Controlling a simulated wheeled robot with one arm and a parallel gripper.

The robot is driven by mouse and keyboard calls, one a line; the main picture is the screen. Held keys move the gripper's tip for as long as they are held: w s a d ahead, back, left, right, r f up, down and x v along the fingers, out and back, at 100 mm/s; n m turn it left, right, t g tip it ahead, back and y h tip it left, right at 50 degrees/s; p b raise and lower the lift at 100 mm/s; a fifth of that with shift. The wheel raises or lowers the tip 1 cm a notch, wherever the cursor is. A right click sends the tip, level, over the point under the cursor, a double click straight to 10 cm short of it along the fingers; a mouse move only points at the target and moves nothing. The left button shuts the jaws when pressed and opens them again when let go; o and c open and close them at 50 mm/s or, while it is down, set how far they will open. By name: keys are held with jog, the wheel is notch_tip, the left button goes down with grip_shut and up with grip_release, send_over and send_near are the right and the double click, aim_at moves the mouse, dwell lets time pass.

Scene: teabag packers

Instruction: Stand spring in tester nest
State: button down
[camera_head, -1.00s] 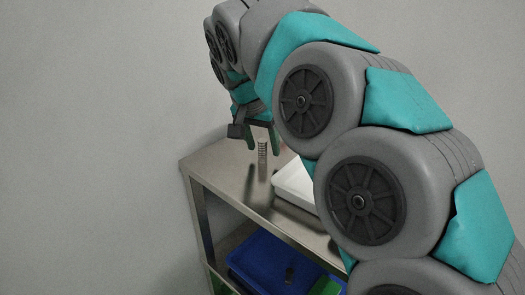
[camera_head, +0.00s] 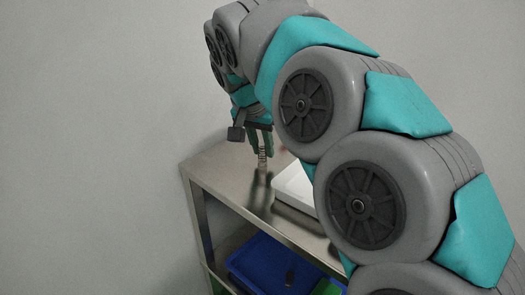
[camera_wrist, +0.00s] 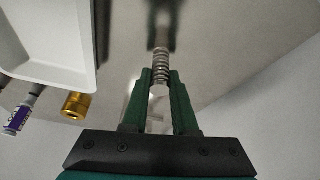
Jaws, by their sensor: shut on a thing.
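The spring (camera_head: 262,159) is a small metal coil, upright at the steel table's left end. Its lower end appears to rest on the table top. My gripper (camera_head: 259,148) is above it with its green fingers shut on its upper part. In the wrist view the spring (camera_wrist: 160,64) stands out between the fingertips of my gripper (camera_wrist: 160,82). I cannot make out a tester nest in these views.
A white tray (camera_head: 294,187) lies right of the spring on the steel table (camera_head: 222,167). A gold cylinder (camera_wrist: 75,104) and a purple-and-white item (camera_wrist: 18,119) show left in the wrist view. A blue bin (camera_head: 262,262) sits on the shelf below.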

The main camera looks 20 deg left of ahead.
aim_at(262, 144)
jog(key=shift+r, duration=0.2)
jog(key=shift+r, duration=1.5)
jog(key=shift+s+r+b, duration=0.1)
jog(key=shift+s+b, duration=0.1)
jog(key=shift+b, duration=0.15)
jog(key=s+d+b, duration=0.1)
jog(key=s, duration=0.3)
jog(key=s+d+r, duration=0.1)
jog(key=s+d, duration=0.1)
jog(key=s, duration=0.3)
jog(key=s+d+b, duration=0.1)
jog(key=s+d, duration=0.1)
jog(key=s, duration=0.3)
jog(key=shift+d+r+b, duration=0.1)
jog(key=shift+r+b, duration=0.1)
jog(key=shift+b, duration=0.1)
jog(key=shift+s+d, duration=0.1)
jog(key=shift+s, duration=0.2)
